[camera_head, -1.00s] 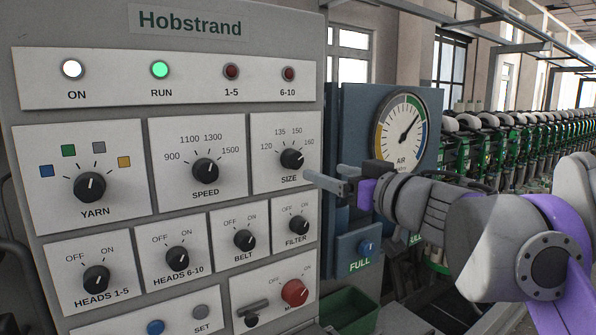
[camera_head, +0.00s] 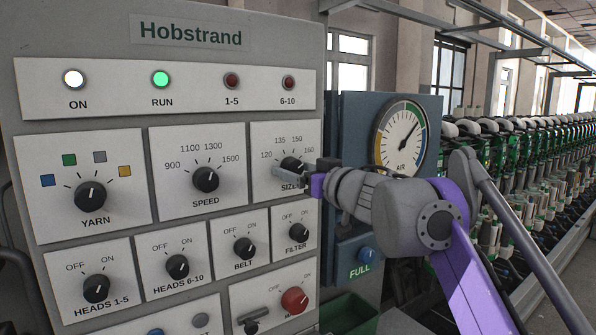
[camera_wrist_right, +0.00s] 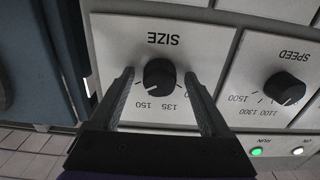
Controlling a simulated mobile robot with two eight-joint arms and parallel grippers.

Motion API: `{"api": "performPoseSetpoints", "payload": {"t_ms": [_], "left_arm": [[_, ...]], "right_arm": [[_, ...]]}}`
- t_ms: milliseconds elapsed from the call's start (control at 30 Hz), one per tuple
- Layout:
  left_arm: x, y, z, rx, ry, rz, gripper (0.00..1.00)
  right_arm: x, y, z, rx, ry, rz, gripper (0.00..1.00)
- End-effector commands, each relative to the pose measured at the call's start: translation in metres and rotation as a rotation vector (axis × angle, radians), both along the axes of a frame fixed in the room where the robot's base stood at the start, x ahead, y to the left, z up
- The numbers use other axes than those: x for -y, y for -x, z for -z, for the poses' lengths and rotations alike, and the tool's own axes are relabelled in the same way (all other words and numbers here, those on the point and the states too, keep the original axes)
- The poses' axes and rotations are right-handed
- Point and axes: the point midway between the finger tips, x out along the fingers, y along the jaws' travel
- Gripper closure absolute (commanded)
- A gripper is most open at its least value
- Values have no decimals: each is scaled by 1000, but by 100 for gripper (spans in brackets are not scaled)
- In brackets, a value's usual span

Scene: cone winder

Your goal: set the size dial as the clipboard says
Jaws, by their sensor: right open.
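The black SIZE dial (camera_head: 291,165) sits on its pale panel, with marks from 120 to 160; my right gripper partly hides it in the head view. The wrist view shows the dial (camera_wrist_right: 159,74) upside down, with 150 and 135 legible. My right gripper (camera_head: 293,171) is open, one finger on each side of the dial. In the wrist view the fingers (camera_wrist_right: 158,78) straddle the knob with small gaps. The clipboard is not in view. My left gripper is not in view.
The SPEED dial (camera_head: 206,179) is left of SIZE, and the FILTER dial (camera_head: 299,232) is below it. The blue box with the AIR gauge (camera_head: 401,137) stands close to the right. The RUN lamp (camera_head: 160,79) is lit green.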

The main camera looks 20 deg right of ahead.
Motion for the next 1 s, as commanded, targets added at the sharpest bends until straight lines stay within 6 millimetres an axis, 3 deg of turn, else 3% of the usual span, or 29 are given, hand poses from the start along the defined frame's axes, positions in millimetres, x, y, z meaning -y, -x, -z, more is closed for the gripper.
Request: {"api": "performPoseSetpoints", "payload": {"t_ms": [67,500,1000], "left_arm": [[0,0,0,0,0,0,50],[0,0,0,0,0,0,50],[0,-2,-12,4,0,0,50]], "right_arm": [[0,0,0,0,0,0,19],[0,0,0,0,0,0,99],[0,1,-2,37,114,0,100]]}}
